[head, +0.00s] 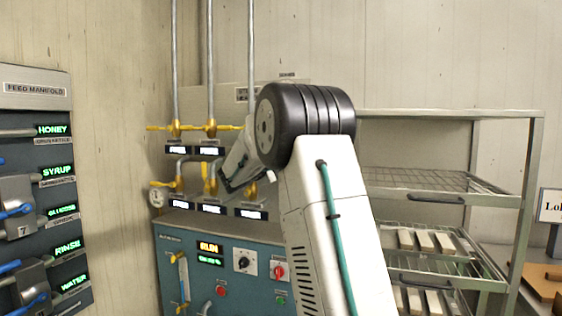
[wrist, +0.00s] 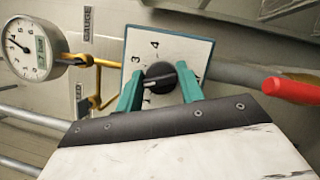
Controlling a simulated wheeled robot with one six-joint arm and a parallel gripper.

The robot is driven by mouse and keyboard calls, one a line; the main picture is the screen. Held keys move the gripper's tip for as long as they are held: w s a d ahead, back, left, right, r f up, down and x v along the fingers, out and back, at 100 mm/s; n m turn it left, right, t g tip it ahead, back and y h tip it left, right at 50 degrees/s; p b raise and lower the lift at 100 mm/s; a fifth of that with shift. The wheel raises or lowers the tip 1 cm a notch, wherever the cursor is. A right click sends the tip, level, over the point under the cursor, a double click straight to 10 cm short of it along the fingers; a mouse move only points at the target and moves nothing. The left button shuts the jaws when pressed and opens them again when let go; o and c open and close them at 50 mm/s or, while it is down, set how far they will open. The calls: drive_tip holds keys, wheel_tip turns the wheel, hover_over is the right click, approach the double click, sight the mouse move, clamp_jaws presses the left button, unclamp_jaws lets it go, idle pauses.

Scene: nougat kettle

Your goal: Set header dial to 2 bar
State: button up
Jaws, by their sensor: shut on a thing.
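The header dial is a black knob (wrist: 158,72) on a pale square plate (wrist: 190,48) with a blue-green edge, in the wrist view. The numbers 3 and 4 show at its upper left and a 1 below it. The knob's light mark points to the lower left, toward the left finger, which hides the scale there. My gripper (wrist: 160,84) has its two green fingers on either side of the knob, shut on it. In the head view my arm hides the dial, and the fingers cannot be made out.
A round gauge (wrist: 32,48) with a small digital display stands left of the dial. A red handle (wrist: 292,90) is to the right, close to my gripper. Yellow-fitted pipes (head: 211,130) rise behind a blue control panel (head: 185,245). A tray rack (head: 480,190) stands at right.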

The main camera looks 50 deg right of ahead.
idle(0.3)
drive_tip(key=o, duration=1)
drive_tip(key=a, duration=0.5)
drive_tip(key=a+f, duration=0.1)
drive_tip(key=a, duration=0.1)
drive_tip(key=shift+a+f, duration=0.1)
drive_tip(key=shift+a, duration=0.3)
